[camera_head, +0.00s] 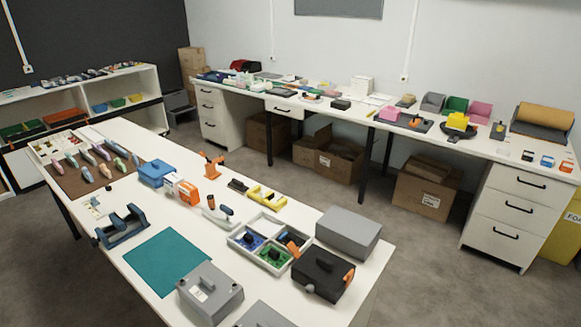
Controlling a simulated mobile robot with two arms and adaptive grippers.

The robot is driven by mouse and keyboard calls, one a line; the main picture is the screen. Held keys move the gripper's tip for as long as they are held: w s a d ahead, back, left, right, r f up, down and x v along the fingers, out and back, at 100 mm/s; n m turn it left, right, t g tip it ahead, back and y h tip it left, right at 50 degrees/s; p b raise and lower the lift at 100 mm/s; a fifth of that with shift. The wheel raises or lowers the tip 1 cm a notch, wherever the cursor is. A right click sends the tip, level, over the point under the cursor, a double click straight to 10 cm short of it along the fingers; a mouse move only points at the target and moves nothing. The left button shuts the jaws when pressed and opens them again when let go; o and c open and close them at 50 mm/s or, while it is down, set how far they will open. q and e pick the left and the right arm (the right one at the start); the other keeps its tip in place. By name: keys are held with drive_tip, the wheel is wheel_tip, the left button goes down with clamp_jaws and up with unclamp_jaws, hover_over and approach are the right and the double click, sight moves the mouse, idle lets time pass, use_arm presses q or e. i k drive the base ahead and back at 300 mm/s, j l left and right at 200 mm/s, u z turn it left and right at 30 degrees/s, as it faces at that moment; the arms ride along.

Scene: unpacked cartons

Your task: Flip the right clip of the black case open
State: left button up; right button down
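The black case (322,272) stands near the right front edge of the white table, lid down. An orange clip (349,276) is on its right side, lying close against the wall; the view is too small to tell its exact position. Another orange piece (293,248) sticks up at the case's left rear corner, beside the compartment tray. Neither of my grippers shows in this view.
A grey box (348,232) stands behind the case. A compartment tray (238,243) with blue and green parts is close to its left. A grey box with a handle (210,292) and a teal mat (166,262) lie further left. White tabletop is bare right of the case.

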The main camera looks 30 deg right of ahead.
sight(347, 278)
drive_tip(key=z, duration=1.35)
